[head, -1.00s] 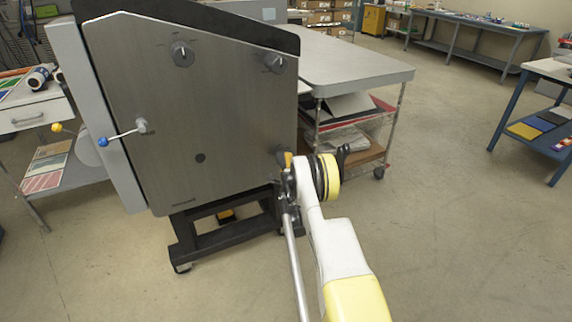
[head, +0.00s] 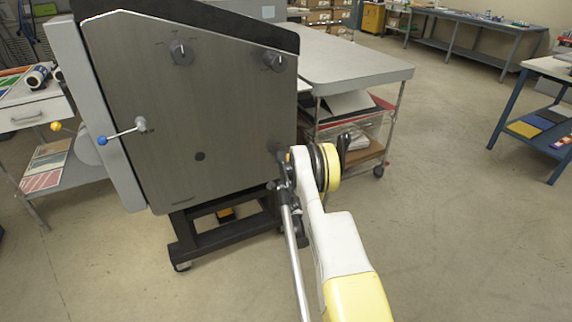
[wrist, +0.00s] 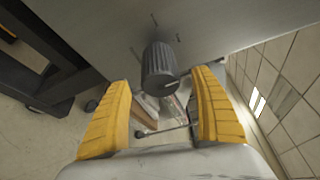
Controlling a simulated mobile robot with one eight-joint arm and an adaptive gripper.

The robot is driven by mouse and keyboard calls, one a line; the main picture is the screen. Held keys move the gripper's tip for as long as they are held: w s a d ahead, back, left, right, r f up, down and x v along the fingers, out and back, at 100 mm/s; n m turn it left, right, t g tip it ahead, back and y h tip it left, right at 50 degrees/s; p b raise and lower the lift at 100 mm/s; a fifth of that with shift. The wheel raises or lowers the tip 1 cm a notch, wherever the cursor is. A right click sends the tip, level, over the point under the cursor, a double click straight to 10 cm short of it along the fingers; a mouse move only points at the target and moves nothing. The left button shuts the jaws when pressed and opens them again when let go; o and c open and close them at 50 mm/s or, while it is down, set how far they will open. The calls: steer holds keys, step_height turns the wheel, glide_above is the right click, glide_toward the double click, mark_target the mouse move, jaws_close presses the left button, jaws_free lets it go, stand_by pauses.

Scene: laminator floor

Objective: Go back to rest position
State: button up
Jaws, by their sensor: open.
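The laminator's grey side panel (head: 200,110) stands at the left in the head view. It has a knob at the top (head: 181,52), another knob at its upper right (head: 274,62), and a lever with a blue ball (head: 103,140). My gripper (wrist: 168,90) is open and empty in the wrist view, with its yellow fingers spread apart. A ribbed grey knob (wrist: 160,68) on a grey panel shows between the fingertips; I see no finger touching it. In the head view my arm reaches to the panel's lower right edge and hides the gripper.
A grey-topped table (head: 350,62) with a loaded lower shelf stands right behind the laminator. The laminator's black wheeled stand (head: 190,240) is below the panel. A blue-legged table (head: 550,70) is at the right. The floor (head: 450,230) at the right is clear.

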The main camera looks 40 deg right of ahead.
steer(key=shift+v, duration=1.1)
steer(key=w+a+r+n+g+y, duration=0.1)
steer(key=w+a+r+n, duration=0.25)
steer(key=r, duration=0.65)
steer(key=s+a+r+n+g+y, duration=0.15)
steer(key=s+a+r+n, duration=0.3)
steer(key=a+r, duration=0.45)
steer(key=s+a+r+n+g+y, duration=0.1)
steer(key=s+a+r+n+y, duration=0.15)
steer(key=a+r+n, duration=0.45)
steer(key=s+a+n+g+y, duration=0.1)
steer(key=s+a+n+y, duration=0.1)
steer(key=s+a+n, duration=0.4)
steer(key=s+a+n+g+y, duration=0.2)
steer(key=s+a+n, duration=0.4)
steer(key=s+a, duration=1.1)
steer(key=s, duration=0.8)
steer(key=shift+r+n+y, duration=0.15)
steer(key=shift+n+y, duration=0.15)
steer(key=shift+y, duration=0.1)
steer(key=shift+w+a, duration=0.1)
steer(key=shift+a, duration=0.05)
